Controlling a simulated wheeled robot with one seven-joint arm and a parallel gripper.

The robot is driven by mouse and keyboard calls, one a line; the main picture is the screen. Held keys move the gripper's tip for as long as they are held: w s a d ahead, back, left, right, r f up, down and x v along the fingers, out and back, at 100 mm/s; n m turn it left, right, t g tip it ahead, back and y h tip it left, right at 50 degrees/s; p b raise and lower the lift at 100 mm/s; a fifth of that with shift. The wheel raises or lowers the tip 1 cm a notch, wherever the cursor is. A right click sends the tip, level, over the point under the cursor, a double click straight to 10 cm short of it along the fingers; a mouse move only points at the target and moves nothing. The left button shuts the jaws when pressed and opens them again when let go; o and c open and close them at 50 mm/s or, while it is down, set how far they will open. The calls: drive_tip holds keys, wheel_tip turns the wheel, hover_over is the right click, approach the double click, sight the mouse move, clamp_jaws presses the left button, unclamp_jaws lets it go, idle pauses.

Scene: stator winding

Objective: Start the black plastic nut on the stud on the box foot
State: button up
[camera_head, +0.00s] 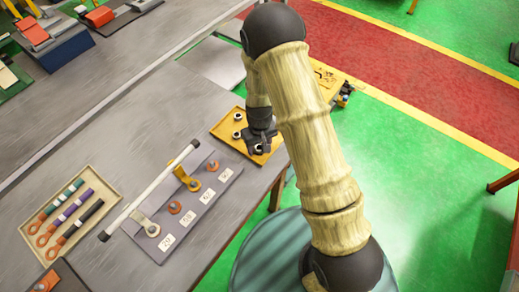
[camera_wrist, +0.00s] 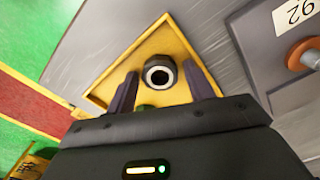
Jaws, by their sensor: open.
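A small greenish piece (camera_wrist: 146,107) shows between the fingers, partly hidden. In the head view my gripper (camera_head: 262,143) is over the tray (camera_head: 226,128) at the table's edge. Grey-plate studs with orange bases (camera_head: 174,207) stand left of it. I cannot tell which one is the box-foot stud.
More nuts (camera_head: 238,116) lie on the tray. A white rod (camera_head: 150,190) lies across the studs' grey plate (camera_head: 205,205), which carries number labels. A beige tray (camera_head: 95,190) with colored cables lies at left.

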drive_tip(key=c, duration=0.7)
wheel_tip(320, 180, up, 9)
drive_tip(key=p, duration=0.6)
drive_tip(key=shift+p, duration=0.3)
drive_tip(key=d+m, duration=0.1)
drive_tip(key=d, duration=0.3)
drive_tip(key=w+d+m+b, duration=0.1)
drive_tip(key=d+m, duration=0.1)
drive_tip(key=d, duration=0.3)
drive_tip(key=w+d+f+m, duration=0.1)
drive_tip(key=d+m, duration=0.1)
drive_tip(key=d, duration=0.2)
drive_tip(key=shift+w+d, duration=0.2)
drive_tip(key=shift+d, duration=0.1)
drive_tip(key=shift+d, duration=0.1)
